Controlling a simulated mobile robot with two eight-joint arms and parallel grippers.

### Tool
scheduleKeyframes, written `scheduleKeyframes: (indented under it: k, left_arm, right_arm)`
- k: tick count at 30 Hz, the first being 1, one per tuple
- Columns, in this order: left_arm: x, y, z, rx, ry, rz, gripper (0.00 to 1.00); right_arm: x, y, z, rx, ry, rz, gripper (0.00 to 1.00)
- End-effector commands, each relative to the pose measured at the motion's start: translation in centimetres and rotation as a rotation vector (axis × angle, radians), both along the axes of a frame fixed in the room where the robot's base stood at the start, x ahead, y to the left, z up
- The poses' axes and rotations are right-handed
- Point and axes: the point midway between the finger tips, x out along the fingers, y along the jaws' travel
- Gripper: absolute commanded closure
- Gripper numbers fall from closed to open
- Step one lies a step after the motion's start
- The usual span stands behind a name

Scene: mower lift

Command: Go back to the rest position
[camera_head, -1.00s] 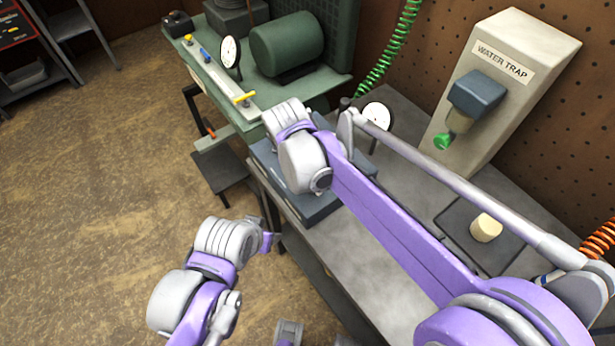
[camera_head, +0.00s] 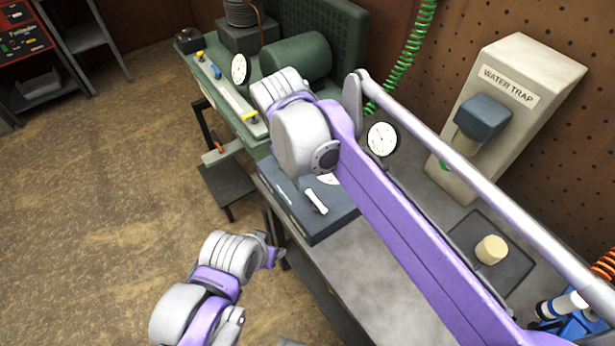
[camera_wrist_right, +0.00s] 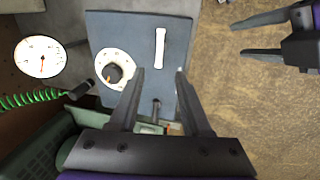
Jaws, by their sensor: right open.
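My right arm crosses the bench in the head view, and its gripper is hidden there behind the arm links. In the right wrist view my right gripper (camera_wrist_right: 160,72) is open and empty. It points at a blue-grey box (camera_head: 325,222) with a dial and a white bar handle (camera_head: 316,201); the handle (camera_wrist_right: 160,47) lies beyond the fingertips, with no contact visible. My left arm is at the lower left in the head view, with its fingers not clearly seen. The left gripper (camera_wrist_right: 268,36) shows at the top right of the right wrist view, fingers apart and empty.
The grey bench carries a water trap (camera_head: 511,100), a round gauge (camera_head: 382,139) and a cream cylinder (camera_head: 491,249) on a dark pad. A green compressor (camera_head: 297,57) stands behind. A blue item (camera_head: 570,318) is at lower right. Open floor (camera_head: 110,190) lies left.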

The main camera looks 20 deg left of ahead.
Motion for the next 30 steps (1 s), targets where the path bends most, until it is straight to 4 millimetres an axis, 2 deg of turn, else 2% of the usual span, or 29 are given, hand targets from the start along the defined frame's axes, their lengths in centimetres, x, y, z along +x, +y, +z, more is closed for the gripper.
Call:
scheduleKeyframes:
  k: [13, 16, 17, 20, 23, 24, 27, 30]
  left_arm:
    - [0.0, 0.0, 0.0, 0.0, 0.0, 0.0, 0.46]
    - [0.0, 0.0, 0.0, 0.0, 0.0, 0.0, 0.46]
    - [0.0, 0.0, 0.0, 0.0, 0.0, 0.0, 0.46]
    - [0.0, 0.0, 0.2, 0.0, -0.001, 0.0, 0.46]
    - [0.1, 0.0, 0.3, 0.0, -0.002, 0.0, 0.46]
    - [0.1, 0.0, 0.4, 0.0, -0.002, 0.0, 0.46]
    - [0.1, 0.0, 0.5, 0.0, -0.003, 0.0, 0.46]
    - [0.2, 0.0, 0.6, 0.0, -0.003, 0.0, 0.46]
  right_arm:
    - [0.0, -0.1, -0.1, 0.0, 0.0, -0.001, 0.52]
    - [0.1, -1.4, -0.2, 0.011, -0.002, -0.026, 0.52]
    - [0.1, -2.2, -0.2, 0.019, -0.006, -0.04, 0.52]
    - [0.1, -6.2, -0.7, 0.061, -0.023, -0.121, 0.52]
    - [-0.8, -11.8, -1.8, 0.121, -0.056, -0.238, 0.52]
    - [-1.4, -14.0, -2.3, 0.147, -0.073, -0.289, 0.52]
    - [-3.4, -19.1, -3.9, 0.209, -0.122, -0.416, 0.52]
    - [-6.0, -23.4, -5.9, 0.266, -0.179, -0.541, 0.52]
